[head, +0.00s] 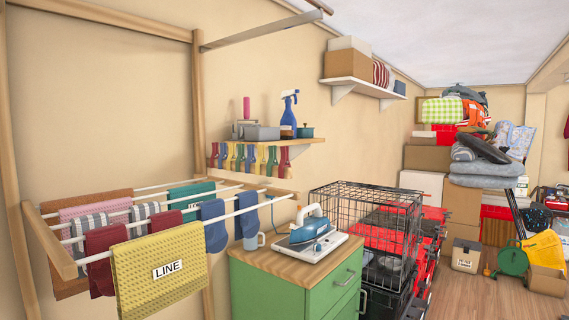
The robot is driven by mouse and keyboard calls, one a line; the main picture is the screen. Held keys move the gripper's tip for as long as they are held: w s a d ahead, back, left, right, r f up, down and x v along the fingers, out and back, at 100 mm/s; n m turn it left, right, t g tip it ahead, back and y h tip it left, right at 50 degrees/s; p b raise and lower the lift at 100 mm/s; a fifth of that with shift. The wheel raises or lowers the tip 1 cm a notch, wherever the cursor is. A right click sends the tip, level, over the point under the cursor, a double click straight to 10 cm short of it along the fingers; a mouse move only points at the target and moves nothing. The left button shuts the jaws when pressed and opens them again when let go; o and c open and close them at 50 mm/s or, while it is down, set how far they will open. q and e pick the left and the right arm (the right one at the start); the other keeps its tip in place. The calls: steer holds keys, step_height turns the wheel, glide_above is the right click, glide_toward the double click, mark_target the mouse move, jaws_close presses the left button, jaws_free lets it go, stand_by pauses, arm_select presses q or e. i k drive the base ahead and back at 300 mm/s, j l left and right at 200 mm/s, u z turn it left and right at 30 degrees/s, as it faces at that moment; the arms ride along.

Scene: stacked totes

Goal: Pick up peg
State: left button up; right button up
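A row of several coloured pegs (250,158), in yellow, blue, green and red, hangs along the lower side of the small wall shelf (270,141). They are small in the head view, so I cannot tell how each one is fixed. Neither of my grippers is in view, and nothing is seen touching the pegs.
A wooden drying rack (48,238) with cloths, including a yellow one labelled LINE (160,268), stands at left below the shelf. A green cabinet (290,293) carries an iron (311,227). A wire crate (368,205) stands beside it. Wooden floor (480,295) shows at right.

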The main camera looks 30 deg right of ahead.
mark_target(283, 149)
steer(key=l+u, duration=0.15)
steer(key=u, duration=0.2)
steer(key=l+u, duration=0.15)
steer(key=u, duration=0.2)
steer(key=l+u, duration=0.4)
steer(key=l, duration=0.45)
steer(key=k+l, duration=0.1)
steer(key=l, duration=0.35)
steer(key=k+l+u, duration=0.15)
steer(key=l, duration=0.25)
